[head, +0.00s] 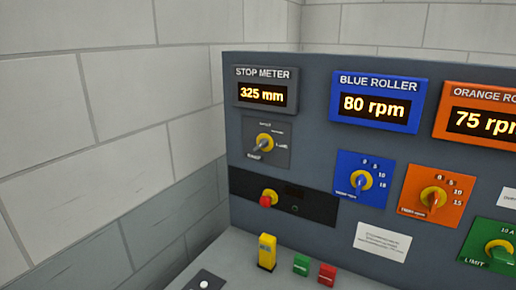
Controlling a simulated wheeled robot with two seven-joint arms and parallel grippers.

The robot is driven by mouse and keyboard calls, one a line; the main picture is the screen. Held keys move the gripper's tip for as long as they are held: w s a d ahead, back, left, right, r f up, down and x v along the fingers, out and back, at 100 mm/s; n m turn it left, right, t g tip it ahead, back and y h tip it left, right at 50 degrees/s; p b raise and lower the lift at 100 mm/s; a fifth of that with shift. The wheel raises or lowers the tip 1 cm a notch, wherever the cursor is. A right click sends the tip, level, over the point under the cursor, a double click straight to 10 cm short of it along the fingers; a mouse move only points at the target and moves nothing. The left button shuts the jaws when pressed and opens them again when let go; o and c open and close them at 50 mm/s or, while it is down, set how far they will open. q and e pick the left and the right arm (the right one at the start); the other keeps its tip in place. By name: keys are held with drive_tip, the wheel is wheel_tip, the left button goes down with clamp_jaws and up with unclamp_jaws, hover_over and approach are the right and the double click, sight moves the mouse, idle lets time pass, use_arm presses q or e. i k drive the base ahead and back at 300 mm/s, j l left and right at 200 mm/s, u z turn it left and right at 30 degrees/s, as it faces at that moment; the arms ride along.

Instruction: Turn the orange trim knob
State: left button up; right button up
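The orange trim knob (433,199) is a yellow round knob with an orange-red pointer, on an orange square plate (413,178) at the right of the dark panel. The pointer slants toward the lower left, and numbers including 0, 5, 10 and 15 are printed around it. Above it, the orange roller display (482,122) reads 75 rpm and is cut off by the right edge of the picture. Neither of my grippers shows in the head view.
The blue trim knob (361,181) sits to the left and a green limit knob (499,251) to the lower right. Stop meter selector (264,143), red-and-yellow switch (269,198), yellow block (266,252), green button (301,265) and red button (327,274) are further left. A block wall (100,120) bounds the left.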

sight(434, 198)
drive_tip(key=z, duration=1.25)
